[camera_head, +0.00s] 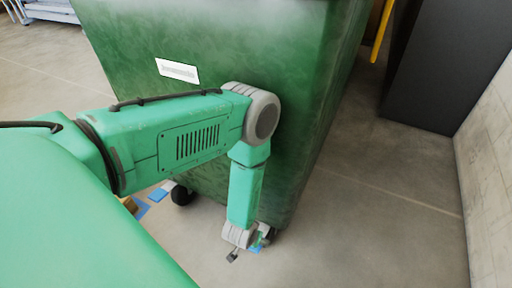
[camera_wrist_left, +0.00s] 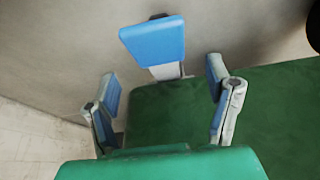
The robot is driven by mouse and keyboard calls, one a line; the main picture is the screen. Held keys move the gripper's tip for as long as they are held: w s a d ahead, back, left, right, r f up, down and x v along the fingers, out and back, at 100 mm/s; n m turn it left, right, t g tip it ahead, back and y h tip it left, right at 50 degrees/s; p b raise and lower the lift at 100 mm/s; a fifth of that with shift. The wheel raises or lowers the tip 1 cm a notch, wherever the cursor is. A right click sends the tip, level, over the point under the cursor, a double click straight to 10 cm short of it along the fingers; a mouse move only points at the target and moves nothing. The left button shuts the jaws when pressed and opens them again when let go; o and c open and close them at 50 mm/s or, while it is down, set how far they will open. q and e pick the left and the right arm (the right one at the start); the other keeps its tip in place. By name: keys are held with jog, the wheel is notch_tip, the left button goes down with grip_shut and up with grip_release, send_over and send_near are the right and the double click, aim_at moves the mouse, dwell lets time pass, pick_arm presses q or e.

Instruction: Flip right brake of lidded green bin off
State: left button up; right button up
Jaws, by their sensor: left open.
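The green bin (camera_head: 215,40) fills the upper middle of the head view, with a white label on its front. The dark green bin wall (camera_wrist_left: 170,112) shows behind the fingers. The right brake cannot be made out.
A dark cabinet (camera_head: 445,65) and a pale wall (camera_head: 488,170) stand to the right. A yellow bar (camera_head: 382,30) is behind the bin. The floor right of the bin is clear.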

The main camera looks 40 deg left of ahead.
pick_arm(q)
jog(key=shift+v, duration=1.35)
jog(key=shift+d, duration=0.1)
pick_arm(e)
jog(key=shift+d, duration=0.1)
jog(key=shift+w, duration=0.1)
jog(key=shift+f, duration=0.1)
